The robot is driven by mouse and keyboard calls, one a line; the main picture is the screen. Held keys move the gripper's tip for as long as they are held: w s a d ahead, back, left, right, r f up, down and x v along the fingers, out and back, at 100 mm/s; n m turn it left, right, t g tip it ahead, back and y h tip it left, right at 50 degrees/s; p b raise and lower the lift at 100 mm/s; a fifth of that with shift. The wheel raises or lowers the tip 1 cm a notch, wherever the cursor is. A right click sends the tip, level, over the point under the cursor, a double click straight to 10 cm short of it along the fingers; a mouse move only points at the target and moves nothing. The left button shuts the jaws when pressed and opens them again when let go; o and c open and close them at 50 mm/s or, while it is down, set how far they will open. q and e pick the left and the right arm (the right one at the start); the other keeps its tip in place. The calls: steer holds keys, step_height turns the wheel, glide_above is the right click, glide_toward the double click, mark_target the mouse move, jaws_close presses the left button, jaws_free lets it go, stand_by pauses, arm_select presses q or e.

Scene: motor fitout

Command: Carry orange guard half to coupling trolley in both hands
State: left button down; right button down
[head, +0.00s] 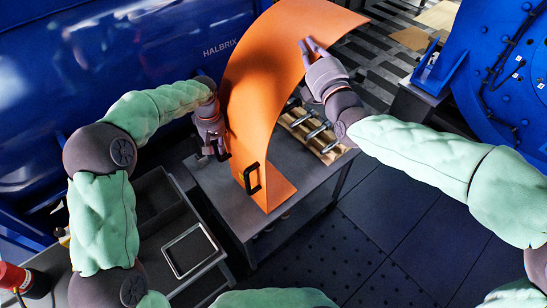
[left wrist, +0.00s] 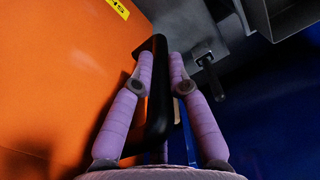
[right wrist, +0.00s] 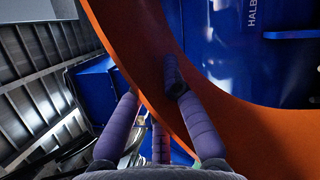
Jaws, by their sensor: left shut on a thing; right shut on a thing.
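The orange guard half (head: 250,95) is a tall curved sheet, arching up to the upper right. Its lower end hangs over or rests on a grey trolley (head: 230,205); I cannot tell if they touch. My left gripper (head: 217,150) is at the guard's left side, its fingers (left wrist: 161,56) closed around a black handle (left wrist: 157,100) beside the orange face. My right gripper (head: 306,45) is at the right side, its fingers (right wrist: 150,92) on either side of the guard's edge (right wrist: 155,75). Another black handle (head: 253,180) shows low on the guard's front.
A wooden rack (head: 325,153) with several metal pins sits on the trolley behind the guard. A grey bench with a tray (head: 188,250) stands at the lower left. Large blue machines stand at the left (head: 90,60) and right (head: 515,70). Dark floor (head: 400,225) lies clear at the lower right.

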arm_select(q)
steer(key=shift+f+b, duration=0.75)
steer(key=shift+f, duration=0.15)
arm_select(e)
steer(key=shift+d+f, duration=0.15)
steer(key=shift+f, duration=0.35)
arm_select(q)
steer(key=c, duration=1.2)
jaws_free()
steer(key=shift+s, duration=0.1)
arm_select(e)
steer(key=c, duration=1.4)
jaws_free()
steer(key=shift+f, duration=0.2)
arm_select(q)
steer(key=shift+r, duration=0.2)
step_height(320, 180, up, 11)
steer(key=shift+r, duration=0.1)
arm_select(e)
steer(key=shift+f, duration=0.1)
arm_select(q)
steer(key=shift+r, duration=0.2)
arm_select(e)
steer(key=shift+s, duration=0.25)
steer(key=v, duration=1.1)
steer(key=shift+s+f, duration=0.15)
steer(key=shift+s, duration=0.1)
